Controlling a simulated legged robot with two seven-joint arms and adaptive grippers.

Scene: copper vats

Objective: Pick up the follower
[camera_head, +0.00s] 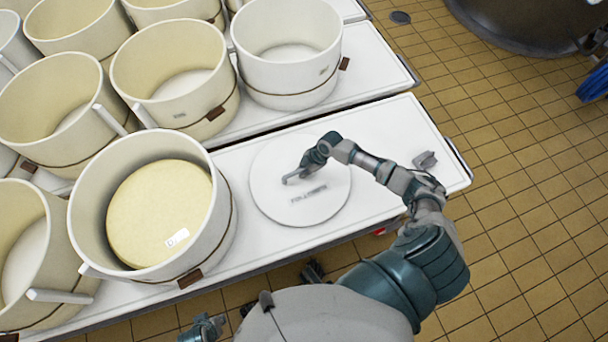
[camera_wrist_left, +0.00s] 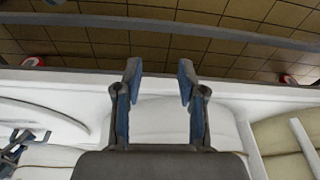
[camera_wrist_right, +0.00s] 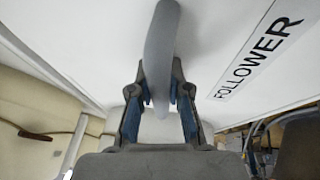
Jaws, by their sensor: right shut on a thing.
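The follower (camera_head: 270,190) is a flat white disc with a grey bar handle and a "FOLLOWER" label. It lies level at the white table; I cannot tell whether it touches the top. My right gripper (camera_head: 301,174) is over the disc, shut on its handle. In the right wrist view, the handle (camera_wrist_right: 161,40) runs between the fingers of my right gripper (camera_wrist_right: 161,92), with the label to the right. My left gripper (camera_wrist_left: 160,75) is open and empty in the left wrist view, with pale surfaces and the table edge beyond it.
A white vat (camera_head: 222,215) holding a pale yellow round block (camera_head: 160,210) stands just left of the follower. Several cream vats crowd the left and back. The white table (camera_head: 400,130) is mostly bare to the right. Tiled floor (camera_head: 530,200) is open beyond it.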

